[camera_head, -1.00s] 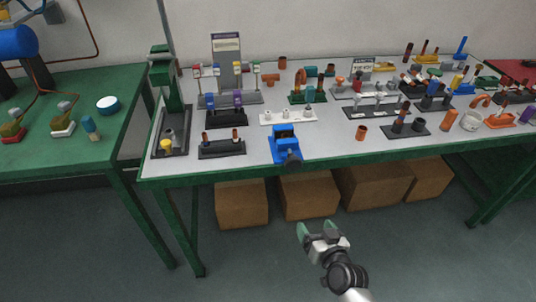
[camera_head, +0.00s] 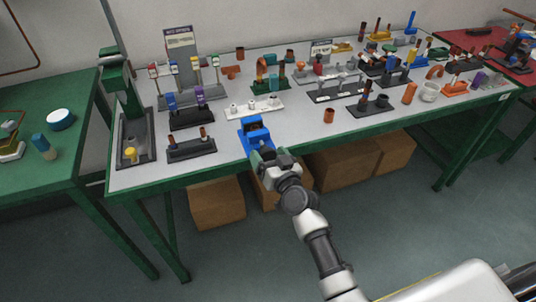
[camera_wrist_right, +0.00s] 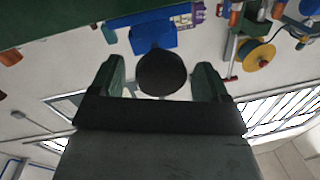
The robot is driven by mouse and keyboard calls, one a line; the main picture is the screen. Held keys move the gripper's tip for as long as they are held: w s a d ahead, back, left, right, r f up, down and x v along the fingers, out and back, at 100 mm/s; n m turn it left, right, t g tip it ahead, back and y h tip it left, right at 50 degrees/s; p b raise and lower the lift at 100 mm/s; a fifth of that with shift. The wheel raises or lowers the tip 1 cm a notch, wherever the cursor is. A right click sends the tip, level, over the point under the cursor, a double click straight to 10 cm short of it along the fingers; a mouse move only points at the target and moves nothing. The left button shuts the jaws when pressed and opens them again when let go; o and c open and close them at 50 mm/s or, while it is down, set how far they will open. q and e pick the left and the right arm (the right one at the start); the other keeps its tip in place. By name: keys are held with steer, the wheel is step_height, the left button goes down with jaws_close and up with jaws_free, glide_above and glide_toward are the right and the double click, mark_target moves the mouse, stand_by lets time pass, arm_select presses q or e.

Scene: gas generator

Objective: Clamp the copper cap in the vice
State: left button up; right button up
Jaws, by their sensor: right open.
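The blue vice (camera_head: 256,131) stands at the front edge of the grey-topped table. Its blue body also shows in the right wrist view (camera_wrist_right: 152,36), with its round black knob (camera_wrist_right: 162,73) between my fingers. My right gripper (camera_head: 264,157) is open at the front of the vice, its green fingers on either side of the knob. I cannot tell whether they touch it. A small copper cup (camera_head: 329,116), possibly the copper cap, stands on the table right of the vice. Whether the vice jaws hold anything is unclear. My left gripper is out of view.
A dark rack (camera_head: 190,149) is left of the vice and a white rack (camera_head: 253,107) is behind it. Another dark rack (camera_head: 371,106) stands beyond the copper cup. Cardboard boxes (camera_head: 217,205) sit under the table. Bare tabletop lies between the vice and the cup.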

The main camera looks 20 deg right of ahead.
steer(key=shift+w, duration=0.3)
steer(key=c, duration=0.9)
steer(key=shift+f+m, duration=0.1)
steer(key=shift+m, duration=0.2)
steer(key=m+b, duration=0.1)
steer(key=m, duration=0.2)
steer(key=m+t+b, duration=0.1)
steer(key=m, duration=0.5)
